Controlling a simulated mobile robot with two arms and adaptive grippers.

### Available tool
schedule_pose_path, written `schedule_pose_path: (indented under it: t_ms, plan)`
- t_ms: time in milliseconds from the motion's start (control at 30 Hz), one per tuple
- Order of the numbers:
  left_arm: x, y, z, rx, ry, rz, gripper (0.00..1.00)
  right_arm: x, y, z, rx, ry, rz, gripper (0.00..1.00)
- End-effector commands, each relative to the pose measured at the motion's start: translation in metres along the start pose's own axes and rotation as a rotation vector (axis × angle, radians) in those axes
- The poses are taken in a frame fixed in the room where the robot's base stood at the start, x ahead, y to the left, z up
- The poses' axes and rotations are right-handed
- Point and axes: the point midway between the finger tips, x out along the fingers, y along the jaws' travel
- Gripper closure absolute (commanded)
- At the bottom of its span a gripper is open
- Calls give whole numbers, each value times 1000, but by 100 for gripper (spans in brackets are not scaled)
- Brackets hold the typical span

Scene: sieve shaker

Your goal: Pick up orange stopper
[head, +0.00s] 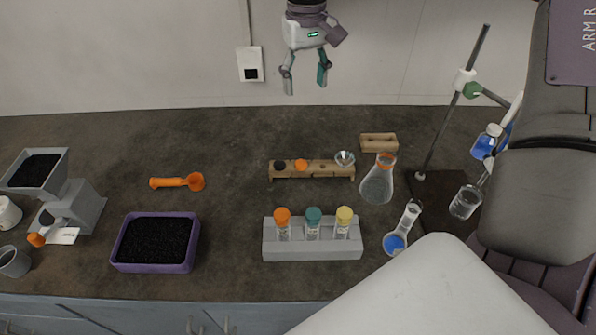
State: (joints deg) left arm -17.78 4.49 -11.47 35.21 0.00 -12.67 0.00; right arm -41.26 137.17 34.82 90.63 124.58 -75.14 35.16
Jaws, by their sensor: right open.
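The orange stopper (301,165) sits in a low wooden rack (325,172), between a black stopper (280,165) and a small glass funnel (344,158). My right gripper (306,85) shows at the top of the head view, against the pale wall, fingers pointing down. It is open and empty, with nothing between its two fingers. In the picture it appears above the wooden rack and apart from it. My left gripper is not in view.
A grey rack (312,252) holds orange, teal and yellow capped vials in front. A conical flask (377,183), a round flask (396,242) and a stand (455,105) are at right. A purple tray (122,261) and orange scoop (178,183) lie left. The back-left counter is clear.

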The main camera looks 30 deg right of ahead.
Motion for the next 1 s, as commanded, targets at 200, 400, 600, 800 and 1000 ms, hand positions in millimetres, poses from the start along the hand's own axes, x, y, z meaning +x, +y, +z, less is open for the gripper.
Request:
schedule_pose_path:
  t_ms: [200, 400, 600, 800, 1000]
  plan:
    - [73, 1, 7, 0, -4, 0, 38, 73, 0, 0, 0, -1, 0, 38]
    - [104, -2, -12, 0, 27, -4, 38, 104, 0, 0, 0, 0, 0, 38]
    - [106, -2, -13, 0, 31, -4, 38, 123, 0, 1, -1, -5, 2, 38]
    - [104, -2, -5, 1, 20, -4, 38, 162, 1, 1, 0, -7, 2, 38]
    - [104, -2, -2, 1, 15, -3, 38, 187, 0, 0, 0, -2, 1, 38]
